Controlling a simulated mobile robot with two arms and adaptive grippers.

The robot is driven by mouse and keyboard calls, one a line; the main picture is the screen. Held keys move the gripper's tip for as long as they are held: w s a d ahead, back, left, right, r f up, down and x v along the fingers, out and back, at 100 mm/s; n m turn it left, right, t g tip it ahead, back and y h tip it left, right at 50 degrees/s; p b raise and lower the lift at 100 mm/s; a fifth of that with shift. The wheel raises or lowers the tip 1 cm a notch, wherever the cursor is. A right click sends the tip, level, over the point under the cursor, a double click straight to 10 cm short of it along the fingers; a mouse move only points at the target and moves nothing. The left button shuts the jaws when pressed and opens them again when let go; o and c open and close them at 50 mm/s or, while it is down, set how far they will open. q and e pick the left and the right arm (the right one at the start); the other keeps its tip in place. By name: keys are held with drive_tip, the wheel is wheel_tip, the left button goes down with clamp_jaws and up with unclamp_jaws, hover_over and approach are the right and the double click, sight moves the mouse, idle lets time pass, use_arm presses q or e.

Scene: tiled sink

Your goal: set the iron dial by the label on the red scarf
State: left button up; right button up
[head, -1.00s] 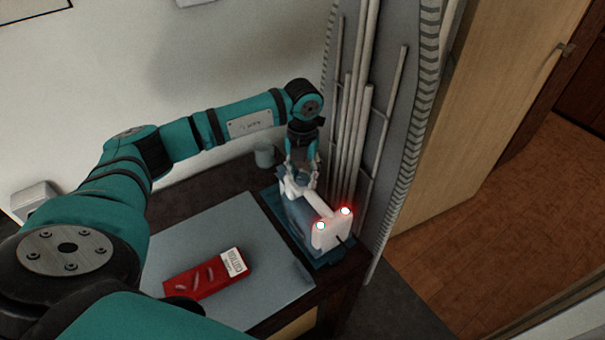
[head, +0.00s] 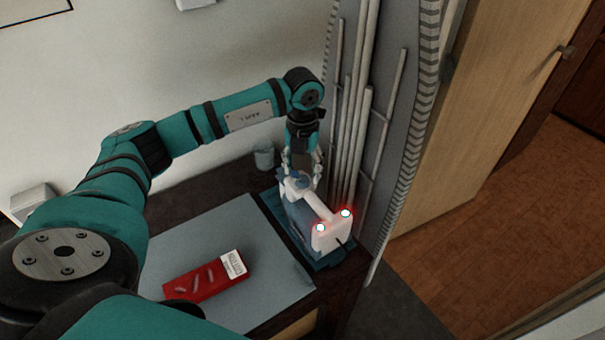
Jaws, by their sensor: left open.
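The white and blue iron (head: 322,212) stands on a blue base (head: 272,205) at the right end of the dark counter, with two red-glowing lights on its near end. A small blue dial (head: 299,181) shows on its top at the far end. My left gripper (head: 302,176) is open at the dial, with its fingers on both sides; I cannot tell whether they touch it. The folded red scarf (head: 207,282) lies on a grey mat (head: 215,240) with a white label (head: 233,263) at its right end. The label's print is too small to read. My right gripper is not in view.
A small grey cup (head: 264,158) stands by the wall behind the iron. Upright pale rods (head: 357,110) and a grey board rise close beside the iron and gripper. The grey mat is clear around the scarf. A wooden door (head: 500,100) stands at the right.

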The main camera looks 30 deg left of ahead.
sight(303, 178)
use_arm(q)
wheel_tip(303, 178, up, 9)
drive_tip(key=shift+r, duration=0.15)
drive_tip(key=shift+w, duration=0.1)
